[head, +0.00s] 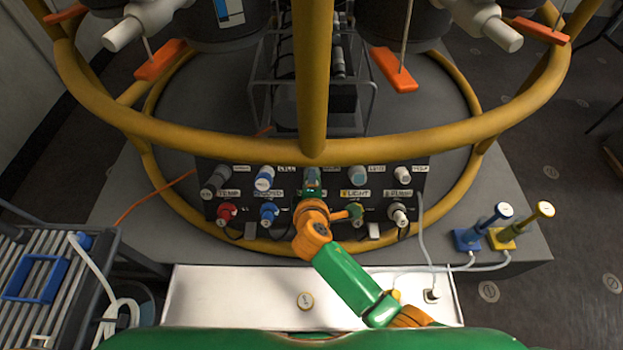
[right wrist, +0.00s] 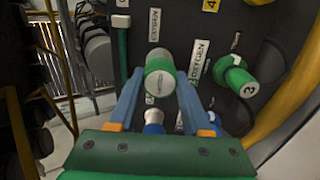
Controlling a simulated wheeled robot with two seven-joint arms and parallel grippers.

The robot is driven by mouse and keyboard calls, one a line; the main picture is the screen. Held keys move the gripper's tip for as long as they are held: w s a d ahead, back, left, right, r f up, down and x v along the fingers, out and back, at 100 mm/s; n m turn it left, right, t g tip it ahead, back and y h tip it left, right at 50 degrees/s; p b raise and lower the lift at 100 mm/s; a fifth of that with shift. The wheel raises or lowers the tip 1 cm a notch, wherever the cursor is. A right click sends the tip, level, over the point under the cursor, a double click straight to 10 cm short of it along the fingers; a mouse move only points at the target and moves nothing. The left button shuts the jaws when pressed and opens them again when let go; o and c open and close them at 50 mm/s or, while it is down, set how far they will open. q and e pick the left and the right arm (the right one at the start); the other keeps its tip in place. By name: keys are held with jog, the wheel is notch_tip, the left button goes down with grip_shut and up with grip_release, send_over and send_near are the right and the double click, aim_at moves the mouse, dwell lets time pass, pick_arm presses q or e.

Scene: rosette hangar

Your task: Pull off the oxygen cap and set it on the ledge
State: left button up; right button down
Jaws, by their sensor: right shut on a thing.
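My right gripper (right wrist: 160,103) is shut on the oxygen cap (right wrist: 160,82), a short cylinder with a pale grey end and a green body, seen between its two blue fingers. The cap is in front of the dark panel (right wrist: 262,35), by a white OXYGEN label. I cannot tell whether it is still seated on its fitting. In the head view my green and orange right arm reaches the middle of the panel (head: 335,222), and the hand hides much of that spot. The white ledge (head: 230,290) lies below the panel. My left gripper is out of view.
Several coloured connectors line the panel, including a red one (head: 227,212). A yellow tube frame (head: 313,80) stands before it. Blue (head: 483,228) and yellow (head: 523,226) handled fittings stand right.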

jog(key=shift+s+r+p, duration=0.2)
jog(key=shift+p, duration=0.15)
jog(key=p+v, duration=0.4)
jog(key=v, duration=0.1)
jog(key=shift+s+r, duration=0.1)
jog(key=shift+s, duration=0.15)
dwell(0.5)
dwell(0.4)
